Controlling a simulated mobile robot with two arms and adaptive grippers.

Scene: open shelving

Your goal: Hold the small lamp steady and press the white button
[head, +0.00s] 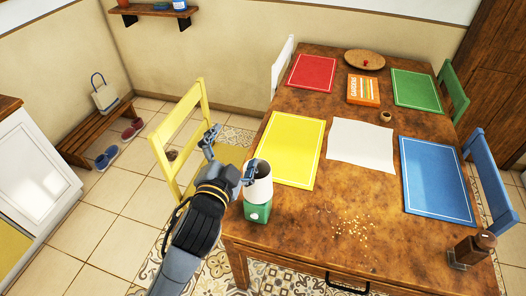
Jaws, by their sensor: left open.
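The small lamp (258,192) stands upright near the left front corner of the wooden table. It has a white cylindrical shade and a green base. A small pale mark shows on the front of the green base, but I cannot tell whether it is the white button. My left gripper (232,152) is open, with its fingers spread, just left of and behind the lamp's top. Its right finger is very close to the shade; I cannot tell if it touches. Nothing is between the fingers. My right gripper is not in view.
The table (300,215) holds a yellow mat (292,150), a white sheet (361,142), a blue mat (436,178), scattered crumbs (355,228) and a brown object (472,250) at the front right. A yellow chair (181,128) stands left, near my gripper.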

